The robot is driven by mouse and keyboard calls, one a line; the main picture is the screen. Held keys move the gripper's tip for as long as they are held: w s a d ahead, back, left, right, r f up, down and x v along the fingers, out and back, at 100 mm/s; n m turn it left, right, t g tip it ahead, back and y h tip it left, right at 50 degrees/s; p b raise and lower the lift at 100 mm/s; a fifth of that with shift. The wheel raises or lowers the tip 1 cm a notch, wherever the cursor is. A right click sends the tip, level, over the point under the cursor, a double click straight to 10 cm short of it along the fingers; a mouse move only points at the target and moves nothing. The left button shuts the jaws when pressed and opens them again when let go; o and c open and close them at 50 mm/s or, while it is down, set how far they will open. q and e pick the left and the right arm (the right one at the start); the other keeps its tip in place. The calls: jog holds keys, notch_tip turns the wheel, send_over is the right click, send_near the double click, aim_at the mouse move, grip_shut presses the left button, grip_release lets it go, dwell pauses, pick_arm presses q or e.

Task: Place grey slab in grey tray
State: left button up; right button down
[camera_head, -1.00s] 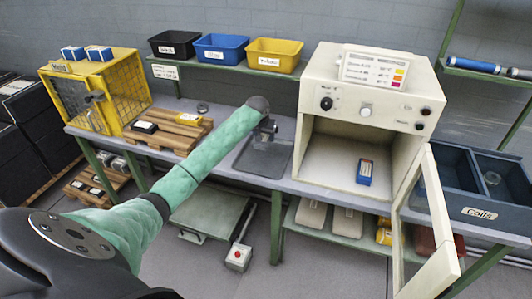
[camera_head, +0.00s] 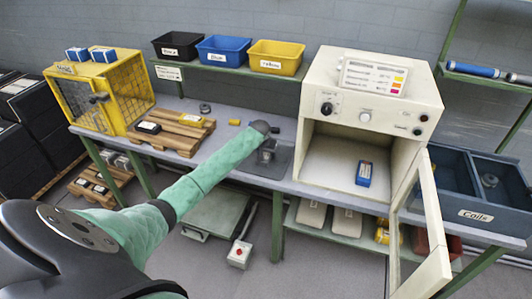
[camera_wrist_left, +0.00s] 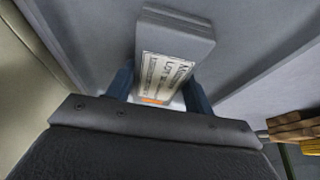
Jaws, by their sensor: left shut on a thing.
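The grey slab (camera_wrist_left: 178,35) stands between the blue fingers of my left gripper (camera_wrist_left: 160,88) in the left wrist view. Its white label with dark print and an orange patch faces the camera. The gripper is shut on it. In the head view my left gripper (camera_head: 267,153) points down over the grey tray (camera_head: 284,160), a shallow tray on the bench just left of the oven. The slab is mostly hidden there by the wrist, and I cannot tell whether it touches the tray. My right gripper is not in view.
The cream oven (camera_head: 318,110) stands right of the tray, its door (camera_head: 432,225) open toward the front and a blue box (camera_head: 364,173) inside. A wooden pallet (camera_head: 172,138) with small blocks lies left. A yellow piece (camera_head: 234,122) and a dark ring (camera_head: 205,108) lie behind the arm.

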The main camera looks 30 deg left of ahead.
aim_at(265, 155)
pick_arm(q)
jog(key=o, duration=1.1)
jog(key=shift+f, duration=0.1)
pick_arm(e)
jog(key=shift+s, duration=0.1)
pick_arm(q)
jog(key=shift+o, duration=0.2)
jog(key=shift+r, duration=0.3)
jog(key=b+v, duration=0.1)
jog(key=v, duration=0.3)
jog(key=shift+s+f+b, duration=0.1)
jog(key=shift+b, duration=0.25)
jog(key=b+v, duration=0.2)
jog(key=v, duration=0.5)
jog(key=shift+r, duration=0.4)
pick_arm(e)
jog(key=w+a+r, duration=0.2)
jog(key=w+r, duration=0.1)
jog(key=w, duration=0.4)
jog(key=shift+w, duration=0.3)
pick_arm(q)
jog(key=shift+s+d, duration=0.1)
jog(key=shift+s, duration=0.05)
